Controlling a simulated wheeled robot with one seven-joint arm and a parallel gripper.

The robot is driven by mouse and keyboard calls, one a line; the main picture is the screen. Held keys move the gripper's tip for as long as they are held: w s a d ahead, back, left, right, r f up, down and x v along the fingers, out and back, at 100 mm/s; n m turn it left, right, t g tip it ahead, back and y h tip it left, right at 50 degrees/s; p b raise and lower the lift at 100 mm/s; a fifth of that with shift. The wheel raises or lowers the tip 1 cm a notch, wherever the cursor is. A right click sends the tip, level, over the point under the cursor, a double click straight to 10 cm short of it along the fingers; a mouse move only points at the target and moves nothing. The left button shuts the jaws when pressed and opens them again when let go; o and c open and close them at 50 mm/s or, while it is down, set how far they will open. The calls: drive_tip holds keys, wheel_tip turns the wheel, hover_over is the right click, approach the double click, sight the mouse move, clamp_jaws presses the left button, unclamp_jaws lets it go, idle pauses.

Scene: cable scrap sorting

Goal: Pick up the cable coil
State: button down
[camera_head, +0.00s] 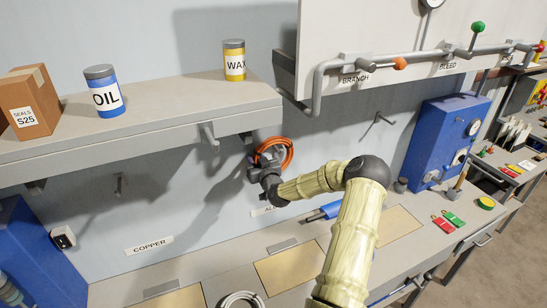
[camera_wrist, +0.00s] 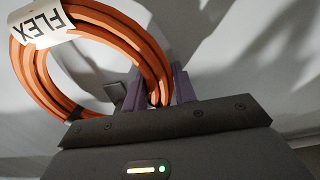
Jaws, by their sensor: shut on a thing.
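The orange cable coil (camera_head: 290,153) is in front of the back wall, under the right end of the shelf. In the wrist view the coil (camera_wrist: 127,30) fills the upper left and carries a white label reading FLEX, seen upside down. My gripper (camera_wrist: 160,88) is shut on the coil's lower right strands, between its two purple fingers. In the head view my gripper (camera_head: 258,166) is at the coil's lower left, partly hidden by my wrist. A small grey block (camera_wrist: 118,92) shows within the ring. I cannot tell whether the coil touches a hook or the wall.
A shelf (camera_head: 190,122) with a box, OIL can and WAX can overhangs on the left. A grey coil (camera_head: 240,299) lies on the bench (camera_head: 225,270) below. An empty wall hook (camera_head: 381,118) and a blue cabinet (camera_head: 440,140) stand to the right.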

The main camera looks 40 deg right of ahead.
sight(252, 138)
drive_tip(key=shift+r+b, duration=0.15)
drive_tip(key=shift+b, duration=0.25)
drive_tip(key=shift+s+r+b, duration=0.1)
drive_tip(key=shift+b, duration=0.3)
wheel_tip(252, 138, up, 6)
drive_tip(key=b, duration=0.3)
drive_tip(key=shift+r+b, duration=0.25)
drive_tip(key=shift+b, duration=0.05)
drive_tip(key=b+v, duration=0.6)
drive_tip(key=v, duration=1.3)
drive_tip(key=shift+s, duration=0.4)
